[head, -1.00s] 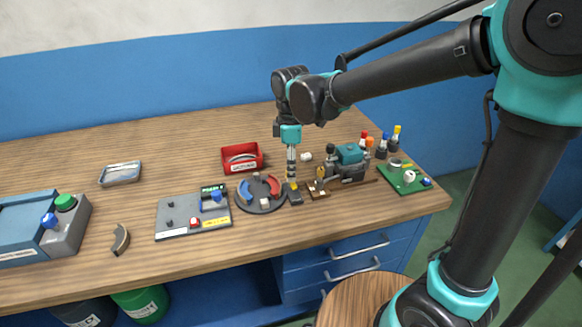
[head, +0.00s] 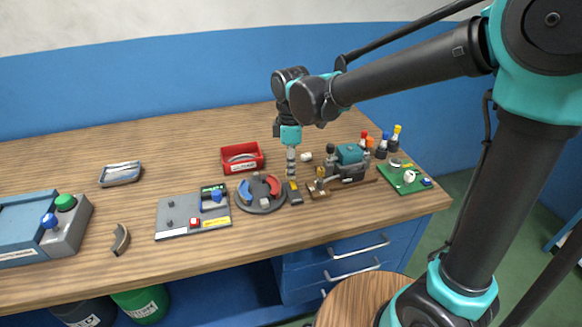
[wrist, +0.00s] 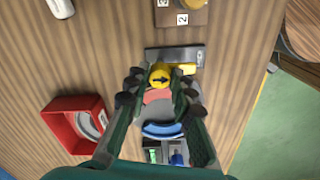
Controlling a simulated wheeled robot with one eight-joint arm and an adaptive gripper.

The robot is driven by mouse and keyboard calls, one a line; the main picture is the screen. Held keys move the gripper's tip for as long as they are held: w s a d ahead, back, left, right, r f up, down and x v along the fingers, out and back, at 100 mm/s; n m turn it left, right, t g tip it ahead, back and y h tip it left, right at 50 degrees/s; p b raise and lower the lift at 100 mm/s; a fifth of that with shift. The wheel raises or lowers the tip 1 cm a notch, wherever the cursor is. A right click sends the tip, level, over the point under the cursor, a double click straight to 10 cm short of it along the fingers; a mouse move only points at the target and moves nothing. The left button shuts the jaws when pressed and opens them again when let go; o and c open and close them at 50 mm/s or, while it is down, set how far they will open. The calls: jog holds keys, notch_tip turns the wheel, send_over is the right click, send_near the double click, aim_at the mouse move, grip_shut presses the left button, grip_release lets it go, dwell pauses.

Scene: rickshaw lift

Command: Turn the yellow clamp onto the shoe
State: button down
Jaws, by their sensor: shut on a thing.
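In the head view my gripper (head: 291,174) points down at the right edge of the dark round plate (head: 262,208). The plate carries a red shoe (head: 274,186) and a blue shoe (head: 245,191). In the wrist view the red shoe (wrist: 157,96) lies just below the clamp and the blue shoe (wrist: 162,130) lower still. My fingers partly hide the plate, and I cannot tell whether the clamp touches a shoe.
A dark block (wrist: 173,56) lies just beyond the clamp. A red bin (head: 242,158) stands behind the plate, and a grey switch panel (head: 180,220) lies to its left. A wooden stand with a teal machine (head: 350,154) is close on the right. The back of the table is clear.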

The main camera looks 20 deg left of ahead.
jog(key=m, duration=0.8)
jog(key=shift+m, duration=0.3)
jog(key=m, duration=0.4)
jog(key=shift+s+m, duration=0.1)
jog(key=shift+m, duration=0.2)
jog(key=m, duration=0.4)
jog(key=shift+m, duration=0.3)
jog(key=c, duration=1.3)
grip_release()
